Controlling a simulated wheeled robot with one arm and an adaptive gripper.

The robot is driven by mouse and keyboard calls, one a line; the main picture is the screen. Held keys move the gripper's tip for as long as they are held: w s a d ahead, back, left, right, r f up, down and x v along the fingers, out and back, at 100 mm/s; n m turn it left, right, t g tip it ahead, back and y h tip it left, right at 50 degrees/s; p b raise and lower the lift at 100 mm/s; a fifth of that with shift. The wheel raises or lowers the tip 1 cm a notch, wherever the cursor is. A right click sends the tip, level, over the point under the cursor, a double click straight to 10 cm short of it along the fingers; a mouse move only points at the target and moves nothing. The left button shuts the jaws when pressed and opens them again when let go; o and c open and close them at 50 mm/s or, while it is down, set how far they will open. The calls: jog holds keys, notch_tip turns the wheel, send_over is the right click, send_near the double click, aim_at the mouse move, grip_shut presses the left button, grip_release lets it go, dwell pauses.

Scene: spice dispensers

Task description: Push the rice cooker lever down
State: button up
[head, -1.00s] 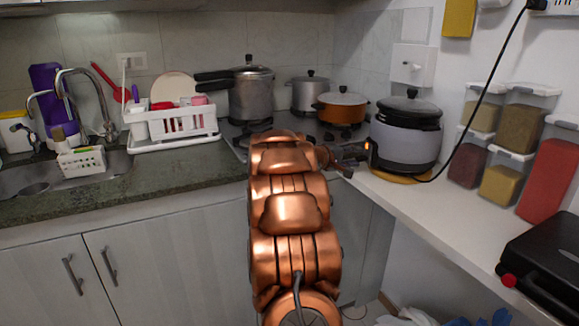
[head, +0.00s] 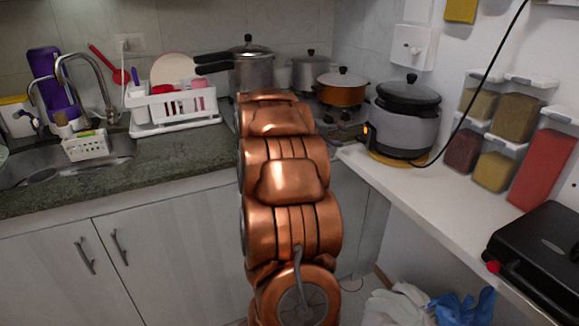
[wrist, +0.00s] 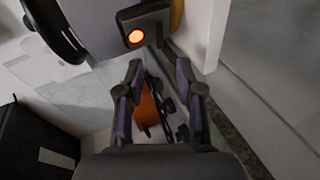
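The rice cooker (head: 402,132) stands on the right white counter, grey-white with a black lid. Its front panel, with a lit orange light (head: 366,128), faces left towards the stove. In the wrist view the cooker's pale body (wrist: 95,25) is at the top, and the dark panel (wrist: 153,17) with the glowing light is just beyond the fingertips. I cannot make out the lever clearly. My gripper (wrist: 159,66) is open and empty, its two dark fingers apart and short of the panel. In the head view my copper arm hides my gripper.
An orange pot (head: 342,90) and steel pots stand on the stove left of the cooker. Spice containers (head: 492,172) and a black appliance (head: 545,255) are on the white counter (head: 420,190) to the right. A black cord (head: 470,100) runs from the cooker upward.

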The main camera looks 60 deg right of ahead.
jog(key=a+n+t+y+p, duration=0.1)
jog(key=a+y+p, duration=0.3)
jog(key=a, duration=1.9)
jog(key=shift+w+a+r+n+t+y+p, duration=0.4)
jog(key=shift+t+p, duration=0.2)
jog(key=shift+p, duration=0.35)
jog(key=shift+d+r, duration=0.1)
jog(key=s+a+r+n+y+p, duration=0.1)
jog(key=s+a, duration=0.4)
jog(key=a, duration=0.7)
jog(key=s+a+r+n+y+p, duration=0.1)
jog(key=s+a+y+p, duration=0.3)
jog(key=a, duration=0.8)
jog(key=s+a+r+n+t+y+p, duration=0.1)
jog(key=s+a+p, duration=0.4)
jog(key=a, duration=0.7)
jog(key=shift+s+a+r+n+y+p, duration=0.15)
jog(key=shift+s+a+n+y+p, duration=0.25)
jog(key=shift+y, duration=0.7)
jog(key=shift+d, duration=0.3)
